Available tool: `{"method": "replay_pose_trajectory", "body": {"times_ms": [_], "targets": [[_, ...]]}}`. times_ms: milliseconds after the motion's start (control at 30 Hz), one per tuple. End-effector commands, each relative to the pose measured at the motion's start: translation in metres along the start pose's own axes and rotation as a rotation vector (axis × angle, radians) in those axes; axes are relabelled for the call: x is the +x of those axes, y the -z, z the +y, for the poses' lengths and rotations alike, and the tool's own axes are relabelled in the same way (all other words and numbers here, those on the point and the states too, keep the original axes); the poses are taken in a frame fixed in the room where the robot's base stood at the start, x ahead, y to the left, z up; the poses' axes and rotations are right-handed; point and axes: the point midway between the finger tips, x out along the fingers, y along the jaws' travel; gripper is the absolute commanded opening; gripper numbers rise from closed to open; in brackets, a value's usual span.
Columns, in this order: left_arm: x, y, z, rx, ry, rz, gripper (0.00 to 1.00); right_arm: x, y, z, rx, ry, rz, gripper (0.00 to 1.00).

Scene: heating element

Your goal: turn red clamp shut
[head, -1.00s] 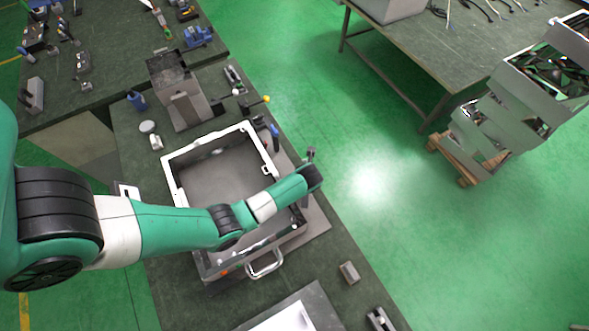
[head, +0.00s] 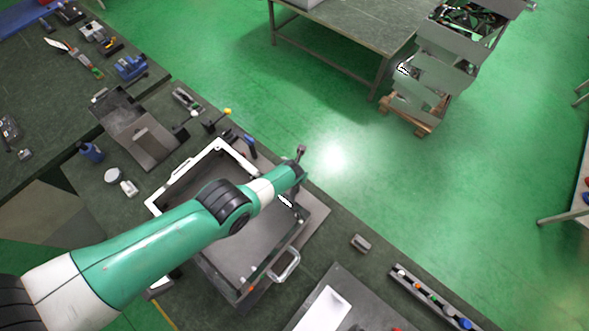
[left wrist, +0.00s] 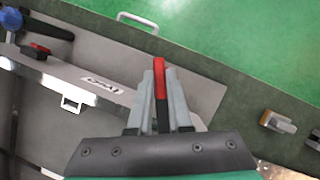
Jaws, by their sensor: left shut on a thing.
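The red clamp (left wrist: 160,78) shows in the left wrist view as a narrow red handle with a dark lower part, standing out past my fingers. My left gripper (left wrist: 157,90) is shut on this handle, one grey finger on each side. The clamp's base is hidden behind the fingers and gripper body. The open metal box (left wrist: 105,82) with a pale rim lies beside the gripper; it also shows in the head view (head: 218,148). In the head view my left arm reaches across the box to its right side, and the fingers and red clamp cannot be made out. My right gripper is not in view.
Another red-and-black clamp (left wrist: 36,50) sits at the upper left in the left wrist view. A metal handle (head: 287,265) sticks out of the box's near side. A small grey block (head: 360,243) and a long rail (head: 432,298) lie on the bench to the right.

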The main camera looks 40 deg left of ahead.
Motion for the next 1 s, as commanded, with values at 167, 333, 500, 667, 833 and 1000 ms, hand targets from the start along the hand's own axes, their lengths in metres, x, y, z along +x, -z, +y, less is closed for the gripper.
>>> {"method": "replay_pose_trajectory", "body": {"times_ms": [167, 333, 500, 667, 833, 1000], "targets": [[-0.0009, -0.0017, 0.0002, 0.052, 0.018, -0.008, 0.00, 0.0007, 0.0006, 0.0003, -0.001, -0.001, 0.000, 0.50], [-0.0013, -0.0015, 0.0002, 0.073, 0.026, -0.010, 0.00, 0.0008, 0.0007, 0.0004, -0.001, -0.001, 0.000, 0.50], [-0.0014, -0.0010, 0.0002, 0.077, 0.027, -0.010, 0.00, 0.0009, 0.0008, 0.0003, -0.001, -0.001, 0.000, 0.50], [-0.0015, -0.0009, 0.0001, 0.077, 0.027, -0.009, 0.00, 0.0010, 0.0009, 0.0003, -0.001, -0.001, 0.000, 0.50], [-0.0013, -0.0005, 0.0003, 0.077, 0.027, -0.008, 0.41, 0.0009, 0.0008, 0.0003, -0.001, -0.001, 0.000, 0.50], [-0.0008, -0.0001, 0.0007, 0.076, 0.026, -0.008, 0.47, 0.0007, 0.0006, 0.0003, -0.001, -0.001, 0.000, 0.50]]}}
